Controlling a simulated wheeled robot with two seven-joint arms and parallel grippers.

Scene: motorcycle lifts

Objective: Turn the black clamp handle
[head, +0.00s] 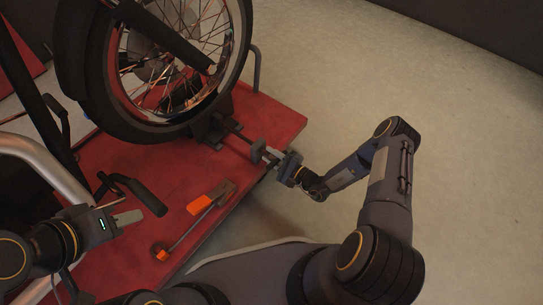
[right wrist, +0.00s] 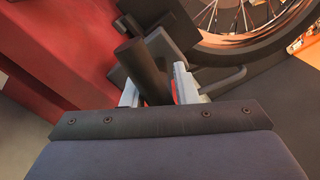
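The black clamp handle (right wrist: 143,68) is a dark cylinder in the right wrist view. It lies between the two pale fingers of my right gripper (right wrist: 157,88). The fingers stand apart, and a narrow gap with red behind it shows beside the right finger. In the head view my right gripper (head: 268,155) is at the outer end of the clamp's dark rod (head: 238,132), near the lift's right edge, and mostly covers the handle. My left gripper (head: 126,217) is over the lift at lower left, away from the clamp. Its fingers show edge-on, so their opening is unclear.
A motorcycle wheel (head: 160,65) stands in the wheel clamp (head: 212,130) on the red lift (head: 270,115). An orange and grey tool (head: 200,204) lies on the lift. A black pedal-like bar (head: 147,195) is near my left gripper. The floor at right is clear.

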